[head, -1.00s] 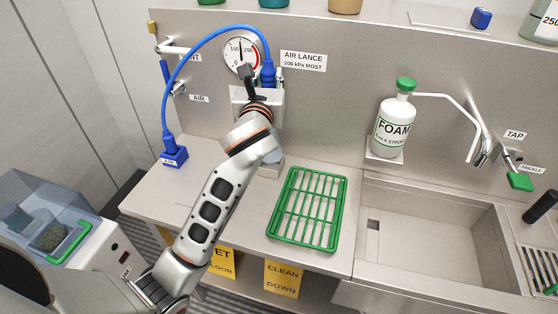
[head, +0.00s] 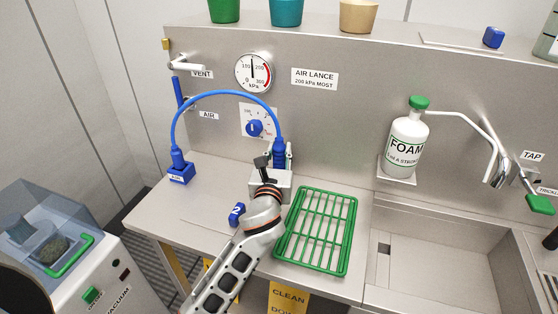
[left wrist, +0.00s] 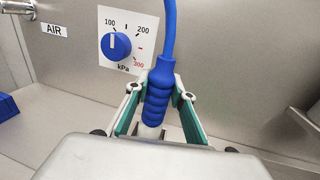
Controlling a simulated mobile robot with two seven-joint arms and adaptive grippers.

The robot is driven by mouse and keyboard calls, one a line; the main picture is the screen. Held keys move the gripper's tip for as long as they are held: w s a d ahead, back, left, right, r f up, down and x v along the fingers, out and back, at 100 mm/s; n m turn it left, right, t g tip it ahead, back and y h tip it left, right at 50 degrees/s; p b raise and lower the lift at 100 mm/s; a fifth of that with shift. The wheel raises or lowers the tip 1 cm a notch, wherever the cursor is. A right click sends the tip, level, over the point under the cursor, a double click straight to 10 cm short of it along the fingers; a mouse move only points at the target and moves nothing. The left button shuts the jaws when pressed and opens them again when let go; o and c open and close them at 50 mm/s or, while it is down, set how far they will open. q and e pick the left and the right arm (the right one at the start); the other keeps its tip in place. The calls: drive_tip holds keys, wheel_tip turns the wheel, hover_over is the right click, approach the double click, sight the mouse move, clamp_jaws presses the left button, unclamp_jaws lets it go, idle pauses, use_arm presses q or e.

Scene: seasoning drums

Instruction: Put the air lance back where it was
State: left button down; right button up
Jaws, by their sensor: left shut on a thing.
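The air lance (head: 279,153) has a blue grip, with a blue hose (head: 225,93) arching left from its top to a blue block (head: 180,174) on the bench. My left gripper (head: 279,158) is shut around the grip, which is upright near the back panel, below the AIR LANCE sign (head: 314,79). In the left wrist view, the ribbed blue grip (left wrist: 158,98) is between the green-padded fingers of my left gripper (left wrist: 157,108). The lance's lower end is hidden behind the gripper body. I cannot tell what it touches. My right gripper is not in view.
A pressure dial (head: 255,127) is left of the lance, with a round gauge (head: 253,73) above it. A green rack (head: 286,238) lies at the right of my arm. A small blue piece marked 2 (head: 237,214) is left of my arm. The foam bottle (head: 407,145) and sink are farther right.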

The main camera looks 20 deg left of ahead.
use_arm(q)
wheel_tip(320, 180, down, 2)
drive_tip(key=shift+f+b, duration=0.1)
drive_tip(key=shift+b, duration=0.2)
drive_tip(key=shift+f, duration=0.2)
drive_tip(key=c, duration=1.7)
unclamp_jaws()
